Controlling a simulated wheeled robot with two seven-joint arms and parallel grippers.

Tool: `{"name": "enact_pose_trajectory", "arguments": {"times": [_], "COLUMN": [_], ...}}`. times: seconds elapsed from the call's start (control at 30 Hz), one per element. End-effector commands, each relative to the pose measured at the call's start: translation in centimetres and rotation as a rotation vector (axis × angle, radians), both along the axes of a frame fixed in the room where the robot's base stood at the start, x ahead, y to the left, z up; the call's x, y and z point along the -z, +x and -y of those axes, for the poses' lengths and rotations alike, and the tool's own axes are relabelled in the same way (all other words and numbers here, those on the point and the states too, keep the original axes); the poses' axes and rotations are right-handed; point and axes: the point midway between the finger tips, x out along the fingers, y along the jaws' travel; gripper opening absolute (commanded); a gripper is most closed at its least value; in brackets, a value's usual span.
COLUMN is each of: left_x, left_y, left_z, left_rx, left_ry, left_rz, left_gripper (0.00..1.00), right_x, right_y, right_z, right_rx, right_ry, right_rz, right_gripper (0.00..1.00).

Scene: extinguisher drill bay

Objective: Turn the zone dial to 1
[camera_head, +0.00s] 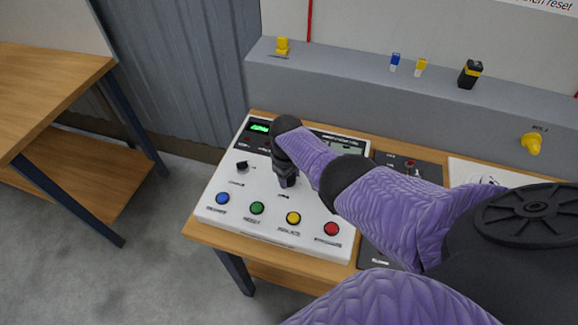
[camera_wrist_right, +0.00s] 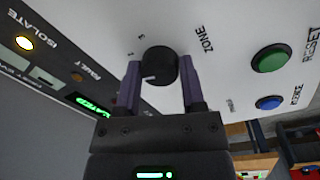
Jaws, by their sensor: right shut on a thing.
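The black round zone dial (camera_wrist_right: 160,64) sits on the white face of the control panel (camera_head: 226,187), beside the printed word ZONE in the right wrist view. My right gripper (camera_wrist_right: 160,78) is shut on the dial, one purple finger on each side of it. The dial's white pointer mark faces the lower left in that view. Small numerals stand beside the dial, but they are too small to read surely. In the head view my right gripper (camera_head: 287,181) reaches down onto the panel and hides the dial. My left gripper does not show.
A second black knob (camera_head: 242,165) stands left of my right gripper. Blue (camera_head: 222,198), green (camera_head: 257,208), yellow (camera_head: 293,218) and red (camera_head: 331,229) buttons line the panel's front. A grey ledge (camera_head: 340,72) with small items runs behind. A wooden table (camera_head: 50,80) stands left.

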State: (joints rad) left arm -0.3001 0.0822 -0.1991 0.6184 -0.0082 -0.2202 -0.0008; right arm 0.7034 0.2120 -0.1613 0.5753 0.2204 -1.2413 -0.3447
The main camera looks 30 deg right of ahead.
Motion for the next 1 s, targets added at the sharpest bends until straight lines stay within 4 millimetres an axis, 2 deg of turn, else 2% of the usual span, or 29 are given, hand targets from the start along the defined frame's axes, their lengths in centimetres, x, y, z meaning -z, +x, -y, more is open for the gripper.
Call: {"name": "enact_pose_trajectory", "arguments": {"times": [0.4, 1.0], "left_x": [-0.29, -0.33], "left_y": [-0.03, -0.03], "left_z": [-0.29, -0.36], "left_rx": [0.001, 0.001], "left_ry": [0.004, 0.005], "left_rz": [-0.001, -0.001], "left_gripper": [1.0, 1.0], "right_x": [-0.03, -0.01], "right_y": [0.01, 0.01], "right_z": [0.1, 0.09], "right_rx": [-0.214, -0.26], "right_ry": [-0.002, -0.001], "right_rz": [0.001, 0.001], "right_gripper": [0.0, 0.0]}}
